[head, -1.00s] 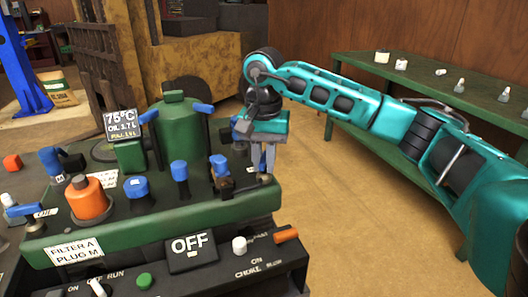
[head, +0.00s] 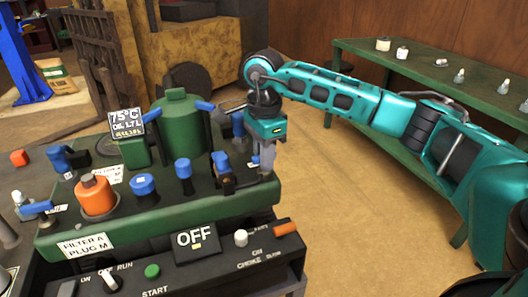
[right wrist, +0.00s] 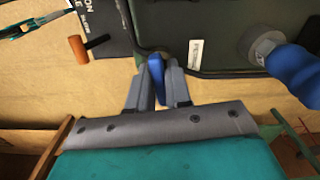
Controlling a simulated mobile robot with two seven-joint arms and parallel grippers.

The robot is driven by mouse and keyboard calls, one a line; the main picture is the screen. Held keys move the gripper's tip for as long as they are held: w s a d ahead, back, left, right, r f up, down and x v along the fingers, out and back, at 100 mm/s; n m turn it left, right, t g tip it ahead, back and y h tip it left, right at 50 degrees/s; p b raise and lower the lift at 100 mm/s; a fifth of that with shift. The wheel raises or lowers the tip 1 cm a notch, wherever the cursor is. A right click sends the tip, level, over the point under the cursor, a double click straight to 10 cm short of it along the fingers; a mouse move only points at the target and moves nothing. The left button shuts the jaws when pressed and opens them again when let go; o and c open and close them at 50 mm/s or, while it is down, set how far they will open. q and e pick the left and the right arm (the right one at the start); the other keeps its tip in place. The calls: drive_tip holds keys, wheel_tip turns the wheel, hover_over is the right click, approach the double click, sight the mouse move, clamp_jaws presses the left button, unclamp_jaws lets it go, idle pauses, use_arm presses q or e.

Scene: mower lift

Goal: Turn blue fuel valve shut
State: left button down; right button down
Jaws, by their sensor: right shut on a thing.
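The blue fuel valve (right wrist: 156,80) shows in the right wrist view as a narrow blue lever between the two grey fingers. My right gripper (right wrist: 157,92) is shut on it and points down at the machine's edge. In the head view my right gripper (head: 266,160) is at the right end of the green machine top (head: 130,215). There its fingers hide most of the valve, and only a small bit of blue shows beside them. I cannot read the valve's exact angle. My left gripper is not in the head view.
Several blue-capped parts, an orange filter cap (head: 95,197) and a green tank (head: 180,130) stand on the machine. The front panel has an OFF display (head: 195,241) and an orange choke knob (head: 285,229). A green bench (head: 440,85) stands behind my right arm. Floor right of the machine is clear.

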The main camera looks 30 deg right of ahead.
drive_tip(key=shift+r+m, duration=0.1)
drive_tip(key=shift+m, duration=0.4)
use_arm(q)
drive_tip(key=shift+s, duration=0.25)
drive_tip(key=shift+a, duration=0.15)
use_arm(e)
drive_tip(key=shift+m, duration=0.4)
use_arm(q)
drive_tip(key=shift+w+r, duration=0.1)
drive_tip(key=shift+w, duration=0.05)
use_arm(e)
drive_tip(key=c, duration=1.1)
unclamp_jaws()
drive_tip(key=shift+c, duration=0.2)
use_arm(q)
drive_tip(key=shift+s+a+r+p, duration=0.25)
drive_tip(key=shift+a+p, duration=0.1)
drive_tip(key=shift+p, duration=0.6)
use_arm(e)
wheel_tip(320, 180, up, 13)
